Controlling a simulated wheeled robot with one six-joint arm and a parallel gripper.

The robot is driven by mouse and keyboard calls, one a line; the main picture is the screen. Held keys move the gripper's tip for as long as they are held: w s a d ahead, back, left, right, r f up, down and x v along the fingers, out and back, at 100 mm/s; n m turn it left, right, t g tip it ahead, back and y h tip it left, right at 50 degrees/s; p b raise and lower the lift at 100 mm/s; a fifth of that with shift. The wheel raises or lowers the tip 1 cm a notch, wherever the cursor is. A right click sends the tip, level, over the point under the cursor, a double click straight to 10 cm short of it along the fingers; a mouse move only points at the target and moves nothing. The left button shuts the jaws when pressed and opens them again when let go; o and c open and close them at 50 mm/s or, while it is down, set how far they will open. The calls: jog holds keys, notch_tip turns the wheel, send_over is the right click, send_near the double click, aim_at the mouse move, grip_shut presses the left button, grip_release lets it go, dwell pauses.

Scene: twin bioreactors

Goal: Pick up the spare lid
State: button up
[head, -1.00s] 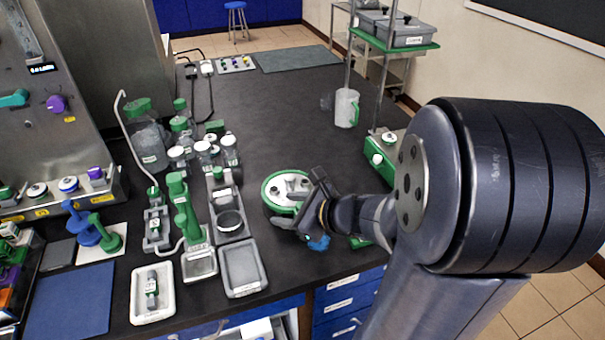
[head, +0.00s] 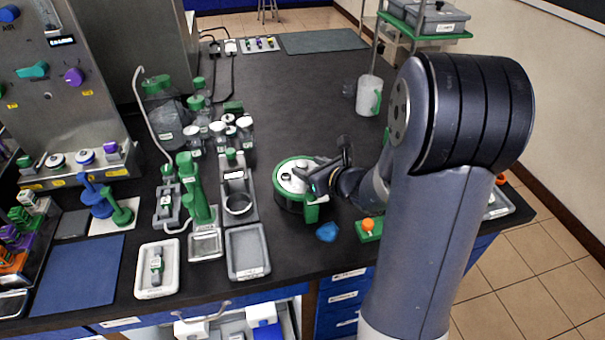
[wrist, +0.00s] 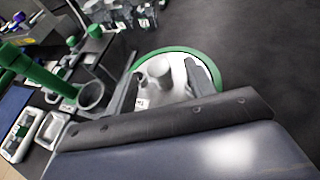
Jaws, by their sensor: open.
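A round white lid with raised ports (head: 287,181) sits in a green-rimmed round stand (head: 287,206) near the bench's front edge; it appears to be the spare lid. My gripper (head: 325,174) is at its right side, over the edge in the head view. In the wrist view the lid (wrist: 178,92) lies ahead with a grey knob (wrist: 158,69) standing up between my two spread fingers (wrist: 163,80). The gripper is open and holds nothing. Part of the lid is hidden by my wrist, and contact with the knob cannot be told.
A blue object (head: 327,231) and a green block with an orange knob (head: 369,229) are close to the stand. A grey tray (head: 247,252) and a green-handled device (head: 196,195) stand to the left.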

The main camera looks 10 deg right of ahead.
aim_at(303, 165)
jog(key=shift+x, duration=1.85)
jog(key=shift+s, duration=0.1)
jog(key=shift+c, duration=0.2)
grip_shut()
